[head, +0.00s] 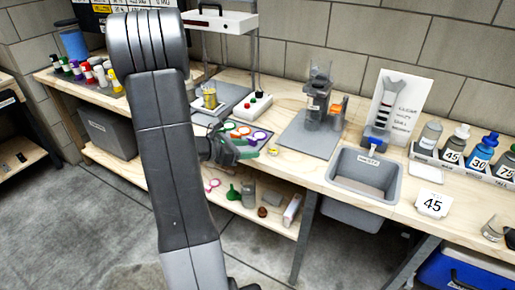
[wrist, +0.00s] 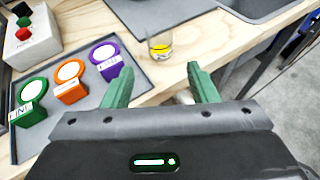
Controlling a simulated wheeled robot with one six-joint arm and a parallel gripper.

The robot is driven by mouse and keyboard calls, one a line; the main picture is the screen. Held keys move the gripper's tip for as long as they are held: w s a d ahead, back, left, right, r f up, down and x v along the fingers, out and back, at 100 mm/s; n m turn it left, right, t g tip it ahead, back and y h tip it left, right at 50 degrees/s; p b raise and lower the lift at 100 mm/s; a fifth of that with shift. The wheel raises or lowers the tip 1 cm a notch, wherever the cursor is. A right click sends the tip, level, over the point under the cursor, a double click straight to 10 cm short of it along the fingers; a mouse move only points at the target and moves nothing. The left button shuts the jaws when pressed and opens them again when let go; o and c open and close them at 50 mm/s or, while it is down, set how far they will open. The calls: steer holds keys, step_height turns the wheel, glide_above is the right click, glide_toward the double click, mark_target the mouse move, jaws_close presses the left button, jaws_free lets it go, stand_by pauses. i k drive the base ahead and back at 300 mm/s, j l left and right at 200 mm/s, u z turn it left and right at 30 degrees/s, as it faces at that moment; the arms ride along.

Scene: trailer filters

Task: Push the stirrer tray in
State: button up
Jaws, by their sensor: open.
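A white tray-like platform (head: 222,21) with a dark handle on its front is held between upright posts at the back of the bench; I take it for the stirrer tray, though no label confirms this. How far out it stands is hard to tell. It is not identifiable in the wrist view. My gripper (head: 245,147) is low over the bench, in front of and well below it. In the wrist view my gripper (wrist: 160,84) has its two green fingers apart with nothing between them. My arm hides part of the bench to the left.
A dark tray with green, orange and purple rings (wrist: 103,55) lies beside my fingers, with a small glass of yellow liquid (wrist: 160,44) just beyond. A white button box (head: 252,106) stands below the platform. A grey sink (head: 365,177) and bottles (head: 455,145) are farther right.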

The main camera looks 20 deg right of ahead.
mark_target(197, 105)
steer(key=i+l, duration=0.25)
steer(key=i, duration=0.3)
steer(key=i+l+u, duration=0.15)
steer(key=i, duration=0.35)
steer(key=l, duration=0.1)
